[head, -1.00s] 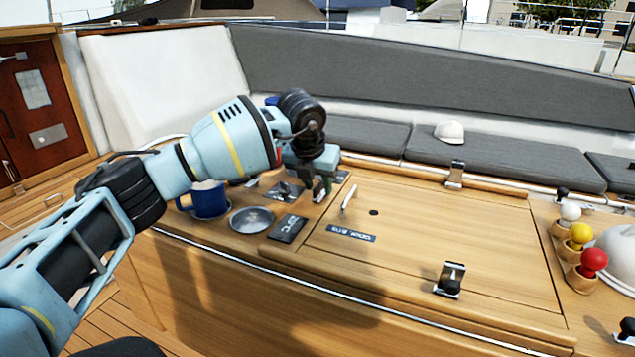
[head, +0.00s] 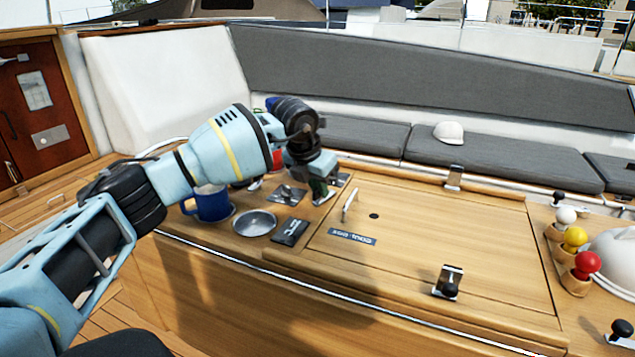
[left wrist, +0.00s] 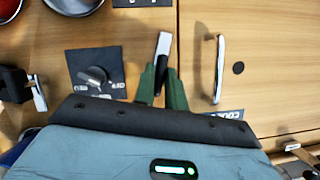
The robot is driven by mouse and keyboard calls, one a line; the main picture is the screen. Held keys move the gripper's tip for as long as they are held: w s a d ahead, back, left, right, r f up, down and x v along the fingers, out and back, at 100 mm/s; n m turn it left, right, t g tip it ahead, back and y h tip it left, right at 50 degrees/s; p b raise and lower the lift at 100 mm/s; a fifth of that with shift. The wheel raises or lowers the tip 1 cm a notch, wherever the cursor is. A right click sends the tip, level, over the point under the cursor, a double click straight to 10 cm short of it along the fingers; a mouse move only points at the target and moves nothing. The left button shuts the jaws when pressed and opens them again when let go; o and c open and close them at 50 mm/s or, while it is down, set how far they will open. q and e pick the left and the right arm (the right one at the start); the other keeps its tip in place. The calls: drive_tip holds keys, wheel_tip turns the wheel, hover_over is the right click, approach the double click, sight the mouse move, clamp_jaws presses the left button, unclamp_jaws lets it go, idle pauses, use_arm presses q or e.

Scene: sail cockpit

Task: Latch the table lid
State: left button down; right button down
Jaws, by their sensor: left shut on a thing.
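The wooden table lid (head: 450,228) lies flat and closed, with a small white handle (head: 350,204) and a dark hole. My left gripper (head: 321,190) is at the lid's left edge. In the left wrist view its green fingers (left wrist: 161,88) are shut on the dark end of a silver latch (left wrist: 164,45), just left of the lid seam. The fingers hide part of that latch. A front latch (head: 449,281) with a black knob stands at the lid's front edge. A back latch (head: 454,178) stands at the far edge. My right gripper is not in view.
Left of the lid are a blue mug (head: 208,203), a metal bowl (head: 255,223), a black box (head: 290,231) and a dial plate (left wrist: 95,73). White, yellow and red knobs (head: 574,239) stand at the right. The lid top is clear.

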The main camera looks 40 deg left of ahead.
use_arm(q)
drive_tip(key=m+h+p, duration=0.1)
drive_tip(key=m, duration=0.2)
drive_tip(key=shift+a+r, duration=0.1)
drive_tip(key=shift+r, duration=0.05)
drive_tip(key=shift+m+h, duration=0.5)
drive_tip(key=shift+m, duration=0.3)
drive_tip(key=shift+a+m+g+h, duration=0.1)
drive_tip(key=shift+m+g+h, duration=0.2)
drive_tip(key=shift+m, duration=0.6)
drive_tip(key=m, duration=0.2)
drive_tip(key=shift+w+f+m+g+h, duration=0.2)
drive_tip(key=shift+m+g+h, duration=0.1)
drive_tip(key=shift+m+h, duration=0.1)
drive_tip(key=m+b, duration=0.1)
drive_tip(key=m, duration=0.1)
drive_tip(key=shift+a+m+g+h, duration=0.1)
drive_tip(key=shift+m+g+h, duration=0.2)
drive_tip(key=shift+g, duration=0.1)
drive_tip(key=shift+m+g+b, duration=0.4)
drive_tip(key=shift+m+b, duration=0.2)
drive_tip(key=shift+m, duration=0.4)
drive_tip(key=shift+m+b, duration=0.35)
drive_tip(key=shift+m, duration=0.25)
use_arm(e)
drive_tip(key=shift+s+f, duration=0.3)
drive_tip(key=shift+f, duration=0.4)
use_arm(q)
drive_tip(key=shift+r+g, duration=0.1)
drive_tip(key=shift+g, duration=0.2)
